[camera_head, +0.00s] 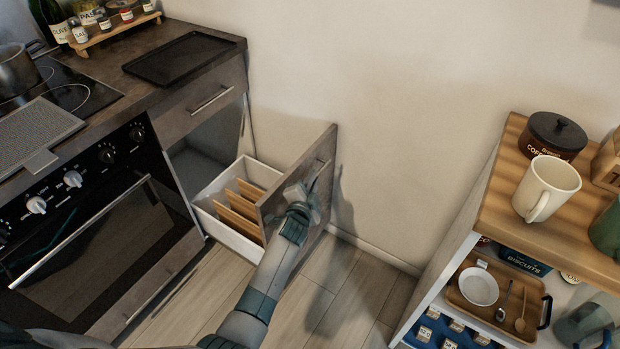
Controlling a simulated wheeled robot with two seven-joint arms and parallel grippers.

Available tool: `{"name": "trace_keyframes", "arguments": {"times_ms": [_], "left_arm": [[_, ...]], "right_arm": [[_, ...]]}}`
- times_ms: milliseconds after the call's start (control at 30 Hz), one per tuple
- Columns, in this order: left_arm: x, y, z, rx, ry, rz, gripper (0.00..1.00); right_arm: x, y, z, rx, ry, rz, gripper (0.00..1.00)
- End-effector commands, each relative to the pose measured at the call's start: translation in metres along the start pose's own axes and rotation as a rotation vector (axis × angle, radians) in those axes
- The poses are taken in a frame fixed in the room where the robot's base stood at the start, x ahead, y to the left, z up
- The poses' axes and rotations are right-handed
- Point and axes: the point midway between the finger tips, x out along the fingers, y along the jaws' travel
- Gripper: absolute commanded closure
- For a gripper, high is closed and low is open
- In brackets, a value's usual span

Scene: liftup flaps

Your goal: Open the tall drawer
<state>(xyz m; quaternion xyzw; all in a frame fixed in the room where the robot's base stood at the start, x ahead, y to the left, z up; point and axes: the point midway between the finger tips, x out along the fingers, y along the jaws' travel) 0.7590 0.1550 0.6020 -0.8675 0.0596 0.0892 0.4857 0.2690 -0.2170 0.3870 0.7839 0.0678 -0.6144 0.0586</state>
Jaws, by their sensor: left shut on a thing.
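The tall drawer (217,191) stands pulled out from the counter's lower cabinet, with a white box body and a tall brown front (285,189). Wooden dividers or boards (240,205) stand inside it. My left arm comes in from the bottom, and my left gripper (308,189) is at the upper outer face of the front, shut on the drawer handle (320,170). The arm and gripper hide part of the handle and front. My right gripper is not in view.
A shallow closed drawer (203,103) sits above the open one. An oven (95,215) stands to the left. A wooden-topped shelf (490,217) with a mug (546,188) stands at the right. Bare floor (335,285) lies between.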

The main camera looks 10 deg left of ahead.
Motion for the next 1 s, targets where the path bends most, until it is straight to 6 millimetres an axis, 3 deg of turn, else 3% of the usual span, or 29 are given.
{"name": "trace_keyframes", "arguments": {"times_ms": [367, 400, 467, 1000], "left_arm": [[0.0, 0.0, 0.0, 0.001, -0.002, 0.0, 1.0], [0.0, 0.0, 0.0, 0.0, -0.002, 0.0, 0.81], [0.0, 0.0, 0.0, 0.0, -0.002, 0.0, 0.72], [-0.011, 0.0, 0.0, 0.0, -0.001, -0.001, 0.72]], "right_arm": [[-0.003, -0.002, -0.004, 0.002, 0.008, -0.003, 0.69], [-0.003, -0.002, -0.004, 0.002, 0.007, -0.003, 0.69], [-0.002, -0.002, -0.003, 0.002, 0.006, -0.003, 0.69], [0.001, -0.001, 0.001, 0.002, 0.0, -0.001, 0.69]]}}
